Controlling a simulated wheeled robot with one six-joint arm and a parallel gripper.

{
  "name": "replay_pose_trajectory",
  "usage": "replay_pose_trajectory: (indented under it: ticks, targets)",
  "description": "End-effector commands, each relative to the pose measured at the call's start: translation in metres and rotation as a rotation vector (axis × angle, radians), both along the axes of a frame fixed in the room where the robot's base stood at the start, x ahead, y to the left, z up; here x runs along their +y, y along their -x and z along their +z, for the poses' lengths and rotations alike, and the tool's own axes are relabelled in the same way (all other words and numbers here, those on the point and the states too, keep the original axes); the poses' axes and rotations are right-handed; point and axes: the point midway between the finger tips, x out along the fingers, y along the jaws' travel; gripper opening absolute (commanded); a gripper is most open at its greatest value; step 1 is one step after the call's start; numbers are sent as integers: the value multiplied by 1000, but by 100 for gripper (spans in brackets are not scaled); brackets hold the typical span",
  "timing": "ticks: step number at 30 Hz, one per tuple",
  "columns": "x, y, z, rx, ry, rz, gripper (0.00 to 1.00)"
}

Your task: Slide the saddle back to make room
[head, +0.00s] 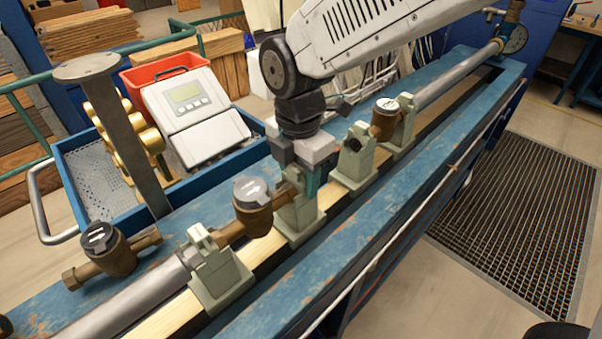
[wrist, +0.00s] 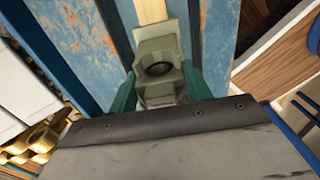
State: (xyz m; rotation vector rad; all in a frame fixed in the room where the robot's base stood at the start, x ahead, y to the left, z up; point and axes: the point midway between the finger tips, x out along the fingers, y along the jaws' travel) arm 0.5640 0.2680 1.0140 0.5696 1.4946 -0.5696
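A pale green saddle (head: 301,214) stands on the wooden strip of the bench rail, right of a brass meter (head: 253,206) with a grey lid. My gripper (head: 303,180) points down onto this saddle. In the wrist view the saddle (wrist: 157,50) shows a dark round opening, and the teal fingers of my gripper (wrist: 159,88) lie along both its sides with no clear gap. Other saddles stand along the rail: one at the meter's left end (head: 218,275), one just right of my gripper (head: 354,168), and one farther right (head: 397,135) by a second brass meter (head: 385,118).
A loose brass meter (head: 105,248) lies on the blue bench (head: 380,225) at left. A blue tray (head: 85,180) with brass parts, a grey upright post (head: 125,135) and a white display unit (head: 190,110) stand behind. Pipes run along the rail at both ends.

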Motion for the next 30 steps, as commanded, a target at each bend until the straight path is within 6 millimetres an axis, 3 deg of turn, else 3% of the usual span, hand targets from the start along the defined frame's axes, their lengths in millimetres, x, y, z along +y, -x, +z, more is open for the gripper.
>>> replay_pose_trajectory:
  ticks: [1,3,16,23,24,26,30]
  targets:
    - [0,0,0,0,0,0,22]
    - [0,0,0,0,0,0,2]
    - [11,7,0,1,0,2,2]
    - [7,5,0,1,0,-6,2]
    - [6,5,0,1,0,-7,57]
    - [5,4,0,1,-1,-9,74]
    - [5,4,0,0,0,-9,74]
